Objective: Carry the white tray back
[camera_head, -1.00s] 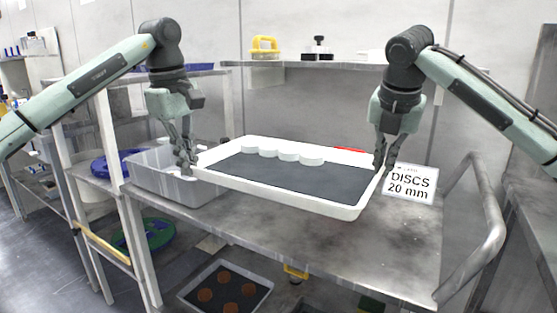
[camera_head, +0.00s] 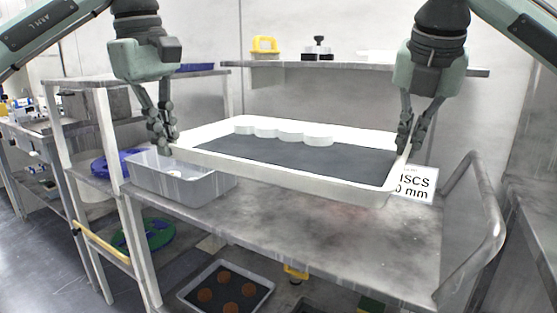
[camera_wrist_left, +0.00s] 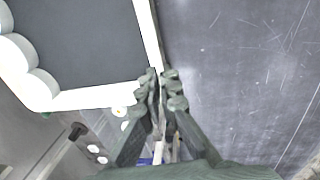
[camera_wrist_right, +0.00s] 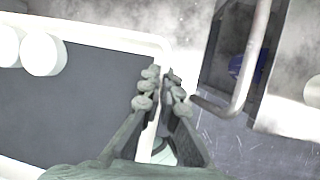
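The white tray (camera_head: 285,177) has a dark mat inside and several white discs (camera_head: 290,136) in a row along its far side. It hangs above the metal cart top, roughly level. My left gripper (camera_head: 166,146) is shut on the tray's left rim, and the rim also shows between its fingers in the left wrist view (camera_wrist_left: 158,85). My right gripper (camera_head: 404,146) is shut on the tray's right rim, and in the right wrist view (camera_wrist_right: 160,88) the rim runs between its fingers. The discs stay at the far edge of the mat.
A grey bin (camera_head: 190,186) stands at the cart's left. A sign reading DISCS 20 mm (camera_head: 418,185) is partly hidden behind the tray's right end. The cart handle (camera_head: 488,215) rises at right. The cart top (camera_head: 340,225) has free room in front.

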